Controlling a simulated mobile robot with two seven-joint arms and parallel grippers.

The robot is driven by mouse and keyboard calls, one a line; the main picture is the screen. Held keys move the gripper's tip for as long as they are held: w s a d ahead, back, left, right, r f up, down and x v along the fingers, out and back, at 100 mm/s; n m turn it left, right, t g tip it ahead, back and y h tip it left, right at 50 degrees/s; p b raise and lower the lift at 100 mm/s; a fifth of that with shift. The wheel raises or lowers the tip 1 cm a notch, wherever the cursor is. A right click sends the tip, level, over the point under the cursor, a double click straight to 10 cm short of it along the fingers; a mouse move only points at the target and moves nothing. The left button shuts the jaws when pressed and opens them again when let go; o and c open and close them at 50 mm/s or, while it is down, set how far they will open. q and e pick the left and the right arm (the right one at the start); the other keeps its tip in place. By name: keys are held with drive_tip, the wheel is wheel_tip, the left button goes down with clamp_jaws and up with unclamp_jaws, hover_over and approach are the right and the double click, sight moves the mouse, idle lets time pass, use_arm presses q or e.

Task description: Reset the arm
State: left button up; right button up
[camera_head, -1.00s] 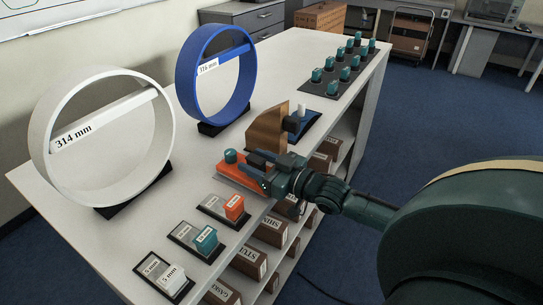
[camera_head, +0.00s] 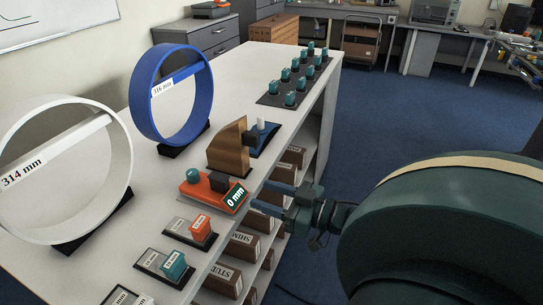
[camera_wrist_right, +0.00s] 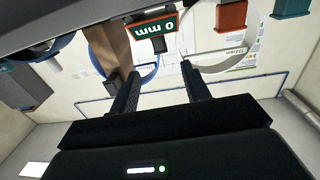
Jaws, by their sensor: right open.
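My right gripper (camera_head: 259,195) is open and empty, just off the table's right edge in the head view. Its two fingers point towards the orange device (camera_head: 207,193) and stand apart from it. The device has a teal knob, a dark block and a green display reading 0 mm. In the right wrist view the open fingers (camera_wrist_right: 160,70) are spread, with nothing between them, and the display (camera_wrist_right: 153,36) shows upside down beyond them. My left gripper is in neither view.
The white table (camera_head: 172,198) holds a white ring (camera_head: 122,165), a blue ring (camera_head: 141,103), a brown wedge-shaped block (camera_head: 228,148), a black tray (camera_head: 270,99) with several teal-topped pieces, and small labelled block trays. Labelled boxes (camera_head: 225,279) fill the shelves below. Blue floor lies open to the right.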

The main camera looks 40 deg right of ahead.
drive_tip(key=shift+s, duration=0.2)
idle(0.5)
drive_tip(key=s+a+f+m+g+h, duration=0.1)
drive_tip(key=s+a+f, duration=0.15)
drive_tip(key=f, duration=0.25)
drive_tip(key=s+a+f+g+h, duration=0.1)
drive_tip(key=a+f+g, duration=0.15)
drive_tip(key=f, duration=0.35)
drive_tip(key=s+a+f+g, duration=0.1)
drive_tip(key=a+f, duration=0.2)
drive_tip(key=a, duration=0.4)
drive_tip(key=s+a+f+g+p, duration=0.1)
drive_tip(key=s+a+f+g, duration=0.1)
drive_tip(key=a, duration=0.6)
drive_tip(key=shift+s+f+p, duration=0.15)
drive_tip(key=shift+f+p, duration=0.15)
drive_tip(key=shift+f, duration=0.5)
drive_tip(key=shift+a, duration=0.1)
